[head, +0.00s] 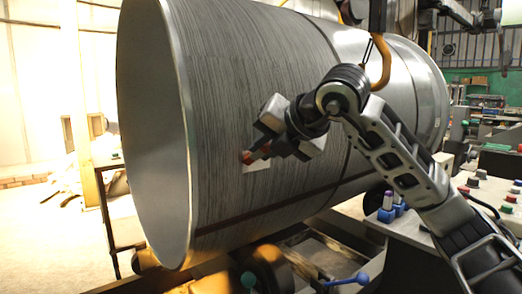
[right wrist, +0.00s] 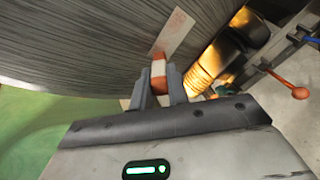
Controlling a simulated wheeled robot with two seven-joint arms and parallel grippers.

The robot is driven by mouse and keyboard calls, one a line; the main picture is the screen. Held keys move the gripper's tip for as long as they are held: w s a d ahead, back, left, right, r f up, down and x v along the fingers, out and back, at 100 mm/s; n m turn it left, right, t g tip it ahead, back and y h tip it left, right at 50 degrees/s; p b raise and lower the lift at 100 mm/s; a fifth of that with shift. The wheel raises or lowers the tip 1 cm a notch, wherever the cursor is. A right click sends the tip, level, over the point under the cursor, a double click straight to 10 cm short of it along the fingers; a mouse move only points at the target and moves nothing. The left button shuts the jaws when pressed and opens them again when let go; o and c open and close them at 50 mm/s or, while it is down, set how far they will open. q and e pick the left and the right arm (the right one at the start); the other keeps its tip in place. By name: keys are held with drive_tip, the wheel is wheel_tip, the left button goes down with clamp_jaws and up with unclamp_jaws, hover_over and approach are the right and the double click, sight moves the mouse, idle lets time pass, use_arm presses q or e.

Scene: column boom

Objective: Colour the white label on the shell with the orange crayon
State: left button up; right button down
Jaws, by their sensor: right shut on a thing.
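The shell (head: 255,85) is a big grey drum with a brushed surface, lying on its side across the head view. The white label (head: 258,167) is a small pale patch low on its near side, partly hidden by my gripper. In the right wrist view the label (right wrist: 175,33) is a pale strip with a faint reddish tint toward its upper end. My right gripper (head: 267,148) is shut on the orange crayon (right wrist: 159,75), which has a white band. The crayon's tip is at the label's near end; I cannot tell whether it touches. My left gripper is not in view.
Rollers (head: 270,266) sit under the shell. A blue-knobbed lever (head: 361,278) stands at the front, and a red-knobbed lever (right wrist: 299,92) shows in the right wrist view. A control panel with coloured buttons (head: 490,190) is at right. An orange hook (head: 382,65) hangs above.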

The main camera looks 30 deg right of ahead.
drive_tip(key=shift+d, duration=3.75)
drive_tip(key=shift+s+a+p, duration=0.1)
drive_tip(key=shift+a+p, duration=0.5)
drive_tip(key=shift+a, duration=3.75)
drive_tip(key=shift+s+f+b, duration=0.1)
drive_tip(key=shift+s+b, duration=0.25)
drive_tip(key=shift+s, duration=0.1)
drive_tip(key=shift+s+d+b, duration=0.15)
drive_tip(key=shift+s+b, duration=0.4)
drive_tip(key=shift+s, duration=0.75)
drive_tip(key=shift+s+d+b, duration=0.1)
drive_tip(key=shift+s+b, duration=0.4)
drive_tip(key=shift+s, duration=0.75)
